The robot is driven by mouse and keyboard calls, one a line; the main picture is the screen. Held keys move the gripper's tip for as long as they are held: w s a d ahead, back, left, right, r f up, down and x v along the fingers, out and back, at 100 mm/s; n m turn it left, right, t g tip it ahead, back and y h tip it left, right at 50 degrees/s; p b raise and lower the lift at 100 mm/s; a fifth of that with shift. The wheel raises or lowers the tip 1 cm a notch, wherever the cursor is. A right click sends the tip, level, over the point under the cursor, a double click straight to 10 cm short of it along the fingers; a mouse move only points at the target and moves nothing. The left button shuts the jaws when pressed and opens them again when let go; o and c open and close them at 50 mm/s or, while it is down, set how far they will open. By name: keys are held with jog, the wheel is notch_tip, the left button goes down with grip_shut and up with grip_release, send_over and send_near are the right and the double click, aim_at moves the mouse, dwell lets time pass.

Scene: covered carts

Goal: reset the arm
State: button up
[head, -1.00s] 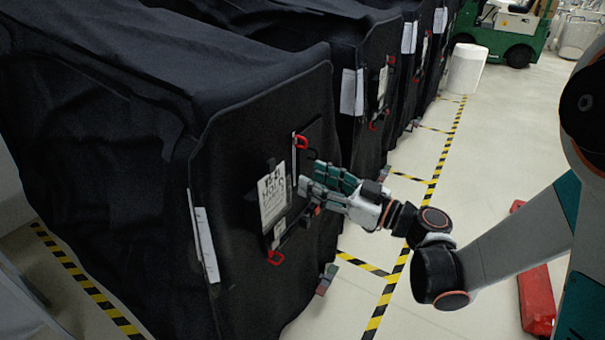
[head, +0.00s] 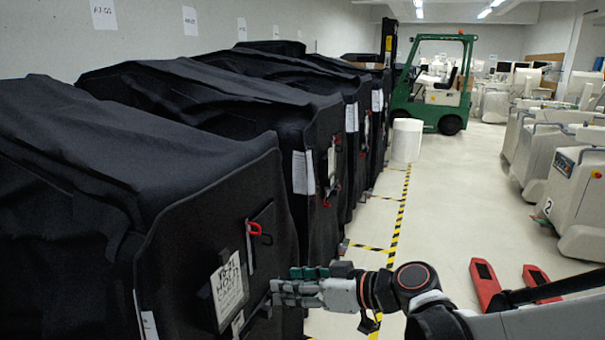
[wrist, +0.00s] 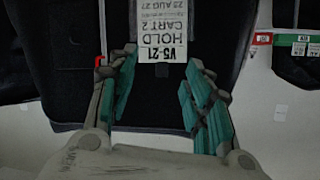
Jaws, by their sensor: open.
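My gripper (head: 285,287) is at the front of the nearest black-covered cart (head: 210,195), just right of its white hold label (head: 228,288). In the wrist view my gripper (wrist: 160,60) is open, its two green-padded fingers spread apart. The label (wrist: 161,32), reading "HOLD" and "CART 2" upside down, shows between and beyond the fingertips. Nothing is held between the fingers. I cannot tell whether a fingertip touches the cover. My arm reaches in from the lower right in the head view.
More covered carts (head: 300,105) stand in a row behind. A red hook (head: 256,232) is on the near cart's front. A white cylinder (head: 406,140) and a green forklift (head: 438,85) are farther back. Red forks (head: 485,283) lie at right. The central aisle floor is clear.

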jog(key=s+d+m+h, duration=0.4)
jog(key=s+d+h, duration=0.2)
jog(key=d, duration=0.5)
jog(key=s+d+f+m+h, duration=0.1)
jog(key=s+d+m+h, duration=0.4)
jog(key=s+d, duration=0.4)
jog(key=shift+s+d+h, duration=0.2)
jog(key=shift+d+h, duration=0.3)
jog(key=shift+d, duration=0.45)
jog(key=shift+f+t, duration=0.1)
jog(key=shift+t, duration=0.2)
